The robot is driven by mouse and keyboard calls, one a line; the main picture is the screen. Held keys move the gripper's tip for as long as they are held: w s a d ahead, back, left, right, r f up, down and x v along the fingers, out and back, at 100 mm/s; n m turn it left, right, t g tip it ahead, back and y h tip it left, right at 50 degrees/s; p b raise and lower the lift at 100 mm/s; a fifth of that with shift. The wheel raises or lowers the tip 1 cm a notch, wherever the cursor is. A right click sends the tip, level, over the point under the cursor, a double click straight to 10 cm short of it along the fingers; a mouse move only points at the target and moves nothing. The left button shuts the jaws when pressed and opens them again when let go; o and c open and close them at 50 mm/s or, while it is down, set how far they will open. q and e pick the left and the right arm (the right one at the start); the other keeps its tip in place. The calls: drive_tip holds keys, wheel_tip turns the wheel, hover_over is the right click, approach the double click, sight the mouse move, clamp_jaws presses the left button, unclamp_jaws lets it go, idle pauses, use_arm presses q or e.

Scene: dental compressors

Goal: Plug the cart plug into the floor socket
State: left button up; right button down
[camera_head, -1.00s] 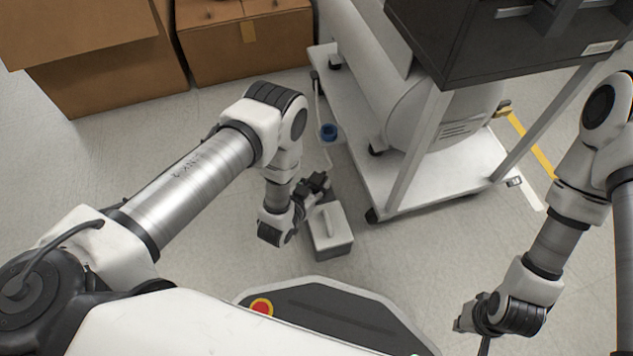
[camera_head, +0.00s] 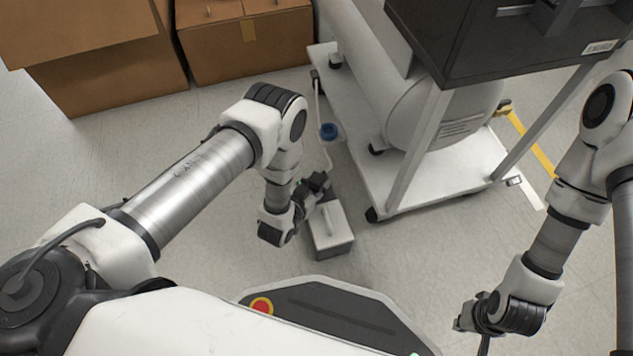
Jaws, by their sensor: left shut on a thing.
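The floor socket (camera_head: 331,240) is a light grey box on the floor in the middle, with a raised part on its top. My left gripper (camera_head: 314,190) is at the box's upper left edge, just above it, and is shut on the cart plug. The plug itself is hidden by the fingers.
The white cart carries a pale tank (camera_head: 425,115) and a dark cabinet (camera_head: 480,50), close right of the socket. Cardboard boxes (camera_head: 245,45) stand at the back left. Floor left of the socket is clear.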

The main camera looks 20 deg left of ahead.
sight(314, 187)
use_arm(q)
drive_tip(key=shift+f, duration=0.4)
drive_tip(key=o, duration=0.9)
drive_tip(key=p+v, duration=0.2)
drive_tip(key=v, duration=0.1)
drive_tip(key=shift+s+r, duration=0.15)
drive_tip(key=shift+r, duration=0.15)
drive_tip(key=p+v, duration=0.5)
drive_tip(key=v, duration=0.2)
drive_tip(key=shift+s+p, duration=0.3)
drive_tip(key=shift+a, duration=0.1)
